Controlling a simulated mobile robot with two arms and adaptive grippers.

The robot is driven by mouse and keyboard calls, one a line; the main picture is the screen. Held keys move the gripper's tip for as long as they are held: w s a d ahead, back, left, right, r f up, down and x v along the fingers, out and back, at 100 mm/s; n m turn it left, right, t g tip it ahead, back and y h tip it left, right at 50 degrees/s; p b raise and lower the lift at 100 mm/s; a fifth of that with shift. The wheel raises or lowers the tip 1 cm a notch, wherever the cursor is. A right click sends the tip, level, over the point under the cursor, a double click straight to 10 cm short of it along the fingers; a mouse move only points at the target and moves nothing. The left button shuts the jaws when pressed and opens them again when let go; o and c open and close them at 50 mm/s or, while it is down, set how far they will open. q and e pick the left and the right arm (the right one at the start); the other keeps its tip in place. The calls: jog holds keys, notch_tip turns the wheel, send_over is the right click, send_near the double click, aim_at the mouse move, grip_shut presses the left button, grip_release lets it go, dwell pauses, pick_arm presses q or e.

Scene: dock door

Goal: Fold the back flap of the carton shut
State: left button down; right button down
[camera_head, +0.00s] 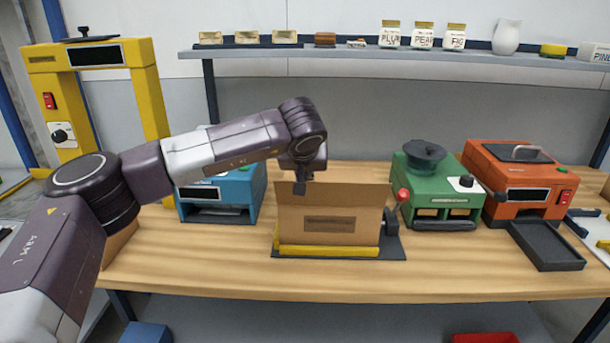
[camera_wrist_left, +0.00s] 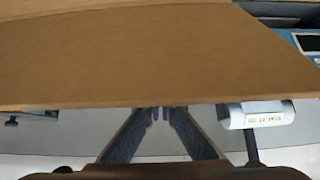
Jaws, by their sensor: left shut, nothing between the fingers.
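The brown carton (camera_head: 345,236) stands on a dark base with a yellow bar along its front, in the middle of the workbench. A cardboard flap (camera_head: 355,194) stands up along its top; the head view does not show clearly which flap it is. My left gripper (camera_head: 302,186) is shut and empty, pointing down at the carton's top left. In the left wrist view a wide cardboard panel (camera_wrist_left: 140,55) fills the upper part, and the closed fingertips (camera_wrist_left: 161,112) are at its lower edge. Contact is unclear. The carton's inside is hidden. My right gripper is not in view.
A blue machine (camera_head: 222,190) stands left of the carton, partly behind my arm. A green machine (camera_head: 440,185) and an orange machine (camera_head: 520,180) stand to the right. A shelf (camera_head: 365,56) with jars runs behind. The bench front (camera_head: 250,280) is clear.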

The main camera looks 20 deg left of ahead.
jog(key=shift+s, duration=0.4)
pick_arm(q)
jog(key=shift+s, duration=0.2)
